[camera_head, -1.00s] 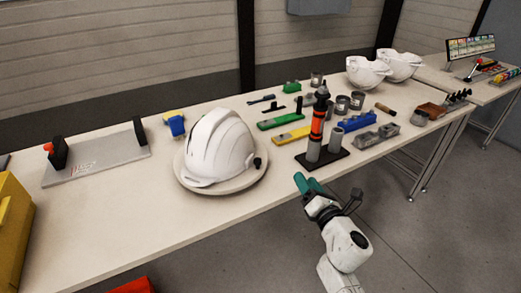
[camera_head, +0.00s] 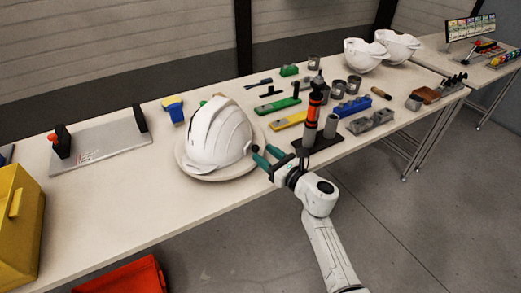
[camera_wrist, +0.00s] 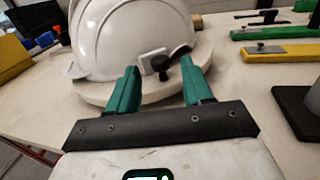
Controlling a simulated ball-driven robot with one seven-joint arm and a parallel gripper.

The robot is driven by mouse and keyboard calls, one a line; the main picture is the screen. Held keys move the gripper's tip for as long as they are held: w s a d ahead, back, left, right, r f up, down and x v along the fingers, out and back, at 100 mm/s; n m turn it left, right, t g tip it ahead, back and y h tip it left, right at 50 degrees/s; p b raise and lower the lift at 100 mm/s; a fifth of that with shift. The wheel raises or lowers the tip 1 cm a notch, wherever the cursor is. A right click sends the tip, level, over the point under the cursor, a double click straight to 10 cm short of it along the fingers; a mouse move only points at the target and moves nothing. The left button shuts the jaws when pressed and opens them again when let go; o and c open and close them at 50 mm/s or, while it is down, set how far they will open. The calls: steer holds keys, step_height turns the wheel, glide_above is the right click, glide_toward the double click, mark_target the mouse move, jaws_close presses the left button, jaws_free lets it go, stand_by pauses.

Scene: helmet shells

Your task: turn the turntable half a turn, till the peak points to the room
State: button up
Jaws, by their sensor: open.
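A white helmet shell (camera_head: 218,138) sits on a round pale turntable (camera_head: 212,174) on the bench. Its brim edge shows at the lower left in the head view; I cannot tell for certain which way the peak points. In the wrist view the helmet (camera_wrist: 128,40) stands ahead on the turntable (camera_wrist: 98,92), with a black knob (camera_wrist: 161,64) at its near side. My gripper (camera_head: 265,155) is open, just right of the turntable. In the wrist view its green fingers (camera_wrist: 161,74) stand either side of the knob; contact cannot be told.
A black stand with an orange-banded tool (camera_head: 313,122) is close right of my gripper. Green and yellow tools (camera_head: 289,120) lie behind. A grey plate (camera_head: 100,140) lies left. A yellow bin (camera_head: 20,225) and red bin (camera_head: 125,277) are at the lower left.

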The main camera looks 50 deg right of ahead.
mark_target(258, 149)
steer(key=shift+w+d, duration=0.1)
steer(key=shift+w, duration=1.4)
jaws_close()
